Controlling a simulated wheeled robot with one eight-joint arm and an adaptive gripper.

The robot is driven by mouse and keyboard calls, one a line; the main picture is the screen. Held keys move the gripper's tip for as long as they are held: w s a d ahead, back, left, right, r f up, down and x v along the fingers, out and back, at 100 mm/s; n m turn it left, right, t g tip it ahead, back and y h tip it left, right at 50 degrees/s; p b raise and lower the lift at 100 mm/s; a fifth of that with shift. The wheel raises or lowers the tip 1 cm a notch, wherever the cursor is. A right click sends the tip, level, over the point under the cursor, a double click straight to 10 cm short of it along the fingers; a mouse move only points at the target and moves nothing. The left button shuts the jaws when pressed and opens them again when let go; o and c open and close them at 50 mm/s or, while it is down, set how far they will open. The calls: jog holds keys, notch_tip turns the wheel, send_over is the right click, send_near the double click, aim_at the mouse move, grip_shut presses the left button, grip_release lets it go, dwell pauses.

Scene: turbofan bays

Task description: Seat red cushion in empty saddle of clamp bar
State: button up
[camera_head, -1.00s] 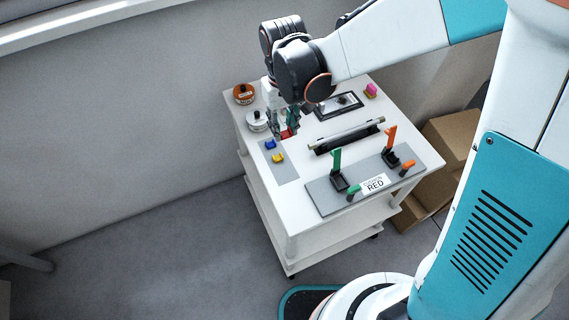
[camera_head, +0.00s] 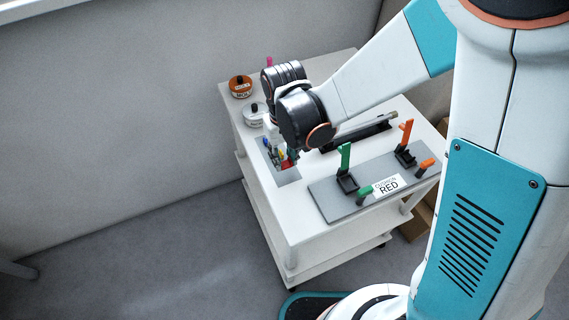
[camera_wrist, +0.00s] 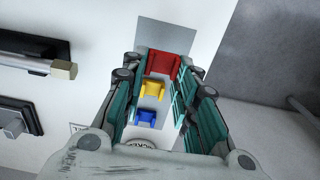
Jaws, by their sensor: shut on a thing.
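My gripper (camera_wrist: 163,66) is shut on the red cushion (camera_wrist: 163,63), which sits between the fingertips in the wrist view. In the head view my gripper (camera_head: 286,160) is over the grey mat (camera_head: 288,177) at the cart's left side, and the cushion is mostly hidden. Whether the cushion touches the mat I cannot tell. A grey plate (camera_head: 326,202), labelled for the red cushion, lies at the front right. It carries two black saddles (camera_head: 347,183) (camera_head: 405,157), with a green and an orange lever standing up beside them.
A yellow cushion (camera_wrist: 153,90) and a blue cushion (camera_wrist: 146,117) lie in line with the red one. A black holder with a rod (camera_head: 358,134) lies behind the plate. An orange-lidded tin (camera_head: 240,87) and a white tin (camera_head: 254,115) stand at the back left.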

aim_at(284, 163)
jog(key=shift+f+b, duration=1.2)
jog(key=shift+f, duration=0.6)
jog(key=shift+f, duration=0.15)
jog(key=o, duration=0.8)
notch_tip(284, 163, up, 14)
jog(key=p, duration=0.9)
jog(key=shift+s+a, duration=0.15)
